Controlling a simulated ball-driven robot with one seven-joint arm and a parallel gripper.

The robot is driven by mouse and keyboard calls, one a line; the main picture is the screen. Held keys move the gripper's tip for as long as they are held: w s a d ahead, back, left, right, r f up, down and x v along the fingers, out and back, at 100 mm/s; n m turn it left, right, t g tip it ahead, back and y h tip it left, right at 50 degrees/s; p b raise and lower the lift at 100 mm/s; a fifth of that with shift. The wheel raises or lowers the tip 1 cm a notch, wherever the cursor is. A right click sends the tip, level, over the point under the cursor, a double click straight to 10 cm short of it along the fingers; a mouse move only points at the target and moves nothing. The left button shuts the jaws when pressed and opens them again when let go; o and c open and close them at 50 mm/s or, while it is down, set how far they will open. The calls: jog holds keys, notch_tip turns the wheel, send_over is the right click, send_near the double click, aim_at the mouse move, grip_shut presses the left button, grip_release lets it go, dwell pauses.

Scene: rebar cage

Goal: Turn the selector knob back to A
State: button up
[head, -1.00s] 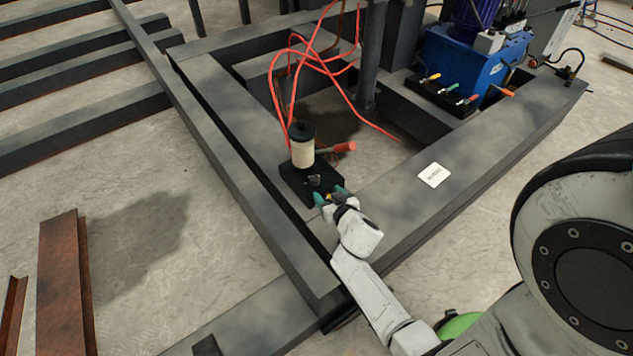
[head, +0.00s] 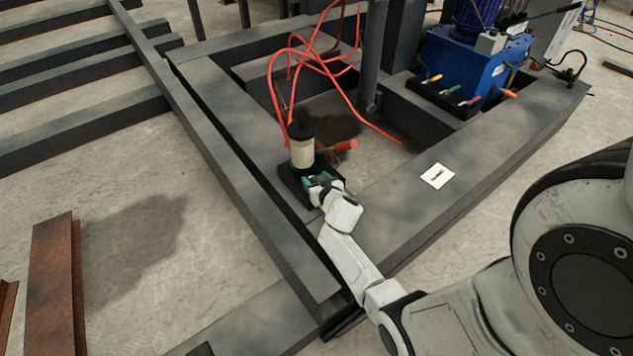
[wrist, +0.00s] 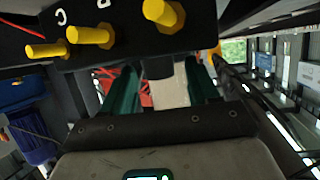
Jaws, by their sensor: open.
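The black selector block (head: 290,182) sits on the grey steel frame, with a cream cylinder (head: 303,152) with a black cap at its far end. My gripper (head: 319,180) is over the near part of the block and hides the knob in the head view. In the wrist view the block (wrist: 120,40) fills the top, with yellow fittings and the upside-down letters C and, partly cut, B. My teal fingers (wrist: 163,75) are open there, with a dark stub (wrist: 160,67), possibly the knob, between them. I cannot tell whether they touch it or where it points.
A red-tipped lever (head: 340,146) sticks out beside the cylinder. Red hoses (head: 345,95) loop above the frame opening. A blue pump unit (head: 470,60) stands at the back right. A white label (head: 437,175) lies on the right-hand beam.

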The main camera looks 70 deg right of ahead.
jog(key=c, duration=1)
